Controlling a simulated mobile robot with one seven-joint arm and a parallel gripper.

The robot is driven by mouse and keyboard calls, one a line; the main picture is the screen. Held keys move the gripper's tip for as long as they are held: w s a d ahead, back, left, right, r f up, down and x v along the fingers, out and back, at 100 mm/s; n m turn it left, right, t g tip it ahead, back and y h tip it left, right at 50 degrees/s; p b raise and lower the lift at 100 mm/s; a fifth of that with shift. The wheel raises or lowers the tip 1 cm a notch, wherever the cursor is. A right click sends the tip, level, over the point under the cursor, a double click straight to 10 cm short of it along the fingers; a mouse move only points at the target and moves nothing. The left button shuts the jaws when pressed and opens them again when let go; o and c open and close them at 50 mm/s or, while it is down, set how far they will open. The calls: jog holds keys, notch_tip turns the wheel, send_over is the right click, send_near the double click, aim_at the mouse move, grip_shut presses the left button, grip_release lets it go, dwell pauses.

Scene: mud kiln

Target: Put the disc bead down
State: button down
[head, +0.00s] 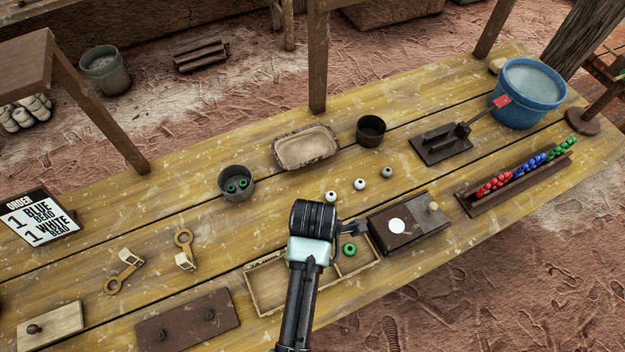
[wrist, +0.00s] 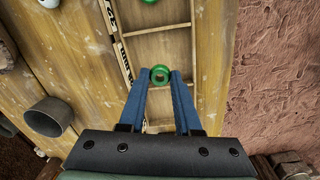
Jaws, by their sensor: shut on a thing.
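My gripper (wrist: 160,80) has its blue fingers shut on a green disc bead (wrist: 160,69), a ring with a hole in its middle. In the wrist view this bead shows against a middle compartment of the wooden divided tray (wrist: 189,62); its height above the floor of the tray is unclear. In the head view my wrist (head: 314,220) hides the fingers, the held bead and part of the tray (head: 262,309). Another green bead (head: 349,249) lies in the tray's right compartment; it also shows at the top edge of the wrist view (wrist: 150,1).
A dark box with a white disc (head: 385,240) stands right of the tray. A grey cup (head: 237,190) holds green beads. A rack of coloured beads (head: 520,185) and a blue bucket (head: 530,95) stand to the right. An order sign (head: 40,217) is at left.

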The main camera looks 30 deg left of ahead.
jog(key=shift+f, duration=2.65)
jog(key=shift+f, duration=0.1)
jog(key=c, duration=0.6)
grip_release()
notch_tip(320, 180, up, 12)
jog(key=shift+s+d+r, duration=0.15)
